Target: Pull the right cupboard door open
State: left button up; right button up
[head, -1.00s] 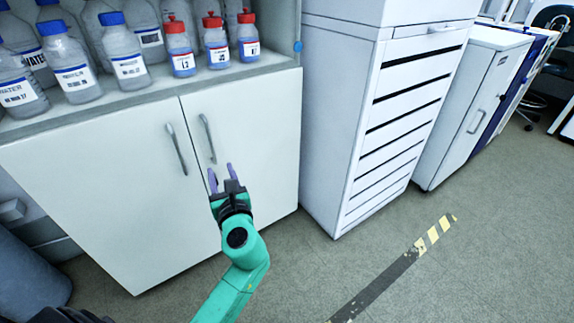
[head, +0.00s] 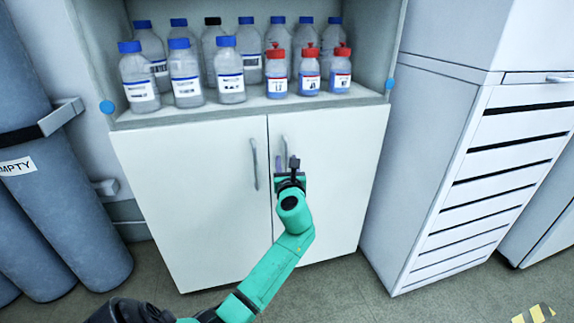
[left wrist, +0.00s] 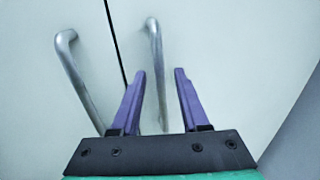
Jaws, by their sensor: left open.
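The white cupboard's right door (head: 335,190) is shut. Its upright grey handle (head: 284,150) is near the seam with the left door (head: 190,200). My left gripper (head: 287,166) is in front of the right door at the handle's lower part, and partly hides it. In the left wrist view the gripper (left wrist: 159,75) is open, with its purple fingers apart. The right door's handle (left wrist: 155,60) shows between them and runs down behind the gap. I cannot tell whether the fingers touch it. The left door's handle (left wrist: 75,75) is outside, to the left. My right gripper is not in view.
Several blue-capped bottles (head: 187,75) and red-capped bottles (head: 310,75) stand on the shelf above the doors. A white drawer cabinet (head: 410,190) is close on the right. Grey cylinders (head: 60,200) stand on the left. Some floor (head: 340,290) shows in front.

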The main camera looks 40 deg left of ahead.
pick_arm(q)
grip_shut()
dwell(1.4)
